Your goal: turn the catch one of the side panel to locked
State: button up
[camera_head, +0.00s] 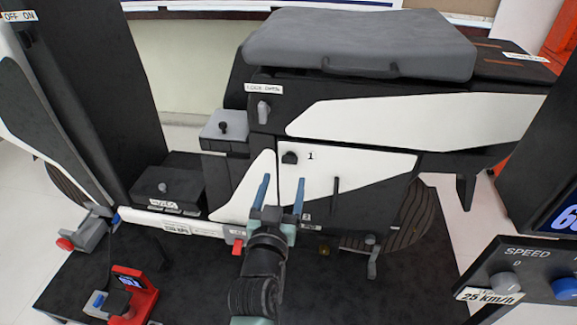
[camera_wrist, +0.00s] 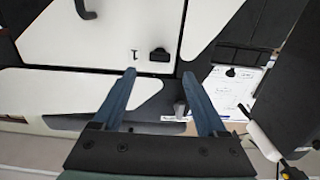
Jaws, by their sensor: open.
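The side panel (camera_head: 375,165) is white and black, with an upright dark handle (camera_head: 335,198). Catch one (camera_head: 290,158) is a small black knob at its upper left, beside a printed 1. In the wrist view the panel (camera_wrist: 100,35) fills the upper left, and the catch (camera_wrist: 159,54) lies crosswise beside the inverted 1. My gripper (camera_head: 281,190) is in front of the panel, below the catch in the head view. Its blue fingers are open and empty. In the wrist view the fingertips (camera_wrist: 159,75) are either side of the catch's line, apart from it. Its lock marking is not readable.
A grey seat (camera_head: 360,45) tops the black body. A grey seat-lock knob (camera_head: 263,112) sits above left of the panel. A grey box (camera_head: 225,130) stands at the left. A speed console (camera_head: 530,275) is at lower right, a red device (camera_head: 135,300) at lower left.

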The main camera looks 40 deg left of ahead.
aim_at(289, 161)
jog(key=shift+b+x, duration=0.3)
jog(key=shift+x, duration=2.85)
jog(key=shift+d, duration=0.1)
grip_shut()
